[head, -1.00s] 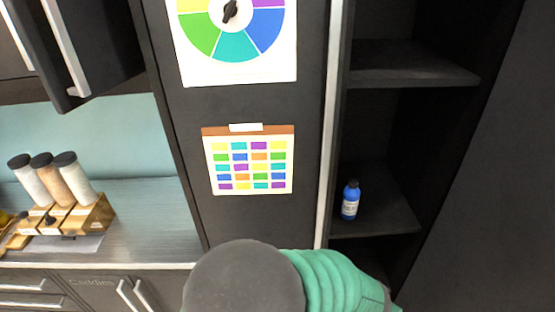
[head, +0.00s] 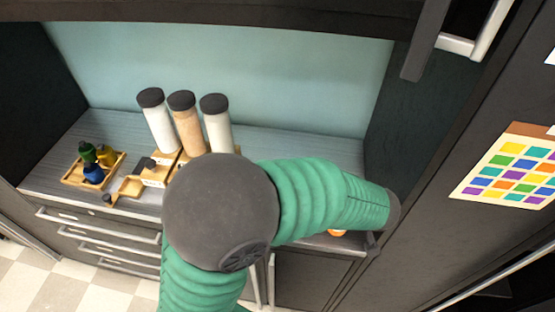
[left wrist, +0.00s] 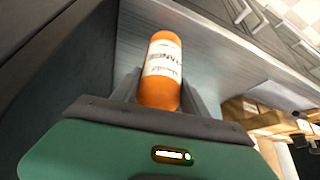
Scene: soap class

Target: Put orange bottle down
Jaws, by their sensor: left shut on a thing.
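The orange bottle (left wrist: 162,92), with a white label, is in the left wrist view. My left gripper (left wrist: 160,100) is shut on it, one finger on each side. The counter top (left wrist: 220,68) lies behind the bottle; I cannot tell whether the bottle touches it. In the head view only a small orange piece of the bottle (head: 336,232) shows below my green arm, near the counter's right front. The arm hides the rest and most of the gripper. My right gripper is not in view.
Several dispensers (head: 187,125) with dark caps stand on a wooden rack at the counter's middle. A wooden tray (head: 75,181) with small green, yellow and blue bottles is at the left. A dark cabinet wall (head: 420,130) bounds the counter on the right. The back right counter looks clear.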

